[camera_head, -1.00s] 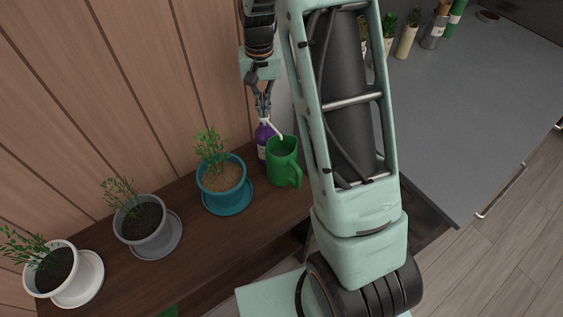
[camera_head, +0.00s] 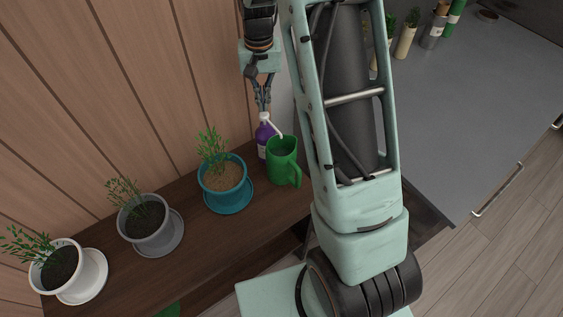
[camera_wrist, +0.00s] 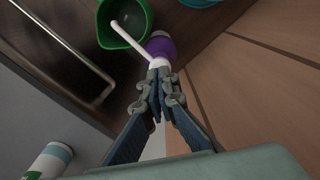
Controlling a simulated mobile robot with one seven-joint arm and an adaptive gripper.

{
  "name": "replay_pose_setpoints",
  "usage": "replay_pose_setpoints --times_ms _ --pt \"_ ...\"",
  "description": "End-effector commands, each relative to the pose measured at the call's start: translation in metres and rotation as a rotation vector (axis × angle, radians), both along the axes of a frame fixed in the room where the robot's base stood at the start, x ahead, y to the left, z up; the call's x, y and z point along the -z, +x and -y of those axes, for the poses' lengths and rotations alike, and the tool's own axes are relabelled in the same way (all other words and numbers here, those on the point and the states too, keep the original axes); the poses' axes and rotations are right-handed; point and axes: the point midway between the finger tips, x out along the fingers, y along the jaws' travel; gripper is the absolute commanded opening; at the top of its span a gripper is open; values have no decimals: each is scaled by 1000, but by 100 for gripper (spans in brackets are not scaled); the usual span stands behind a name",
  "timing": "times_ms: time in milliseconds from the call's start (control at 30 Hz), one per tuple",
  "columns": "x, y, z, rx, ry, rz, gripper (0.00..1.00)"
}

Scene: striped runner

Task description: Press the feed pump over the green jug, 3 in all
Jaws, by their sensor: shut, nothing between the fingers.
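The feed pump is a purple bottle (camera_head: 263,137) with a white pump head and a long white spout (camera_head: 272,125). It stands on the dark shelf just left of the green jug (camera_head: 283,163), and the spout reaches over the jug's open mouth. In the wrist view the spout (camera_wrist: 130,40) crosses the rim of the jug (camera_wrist: 122,22). My gripper (camera_head: 264,108) is shut and empty, pointing down at the top of the pump. In the wrist view its fingertips (camera_wrist: 158,72) are right at the white pump head; whether they touch it I cannot tell.
A teal pot with a plant (camera_head: 226,187), a grey pot (camera_head: 148,226) and a white pot (camera_head: 66,270) stand along the dark shelf (camera_head: 195,245) to the left. A wooden wall is behind. A grey counter (camera_head: 470,110) with several containers lies to the right.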

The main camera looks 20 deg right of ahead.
Motion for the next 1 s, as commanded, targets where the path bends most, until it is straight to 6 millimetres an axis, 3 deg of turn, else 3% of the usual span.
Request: replay_pose_setpoints --times_ms 1000 --pt "33 0 0 0 0 -1 0"
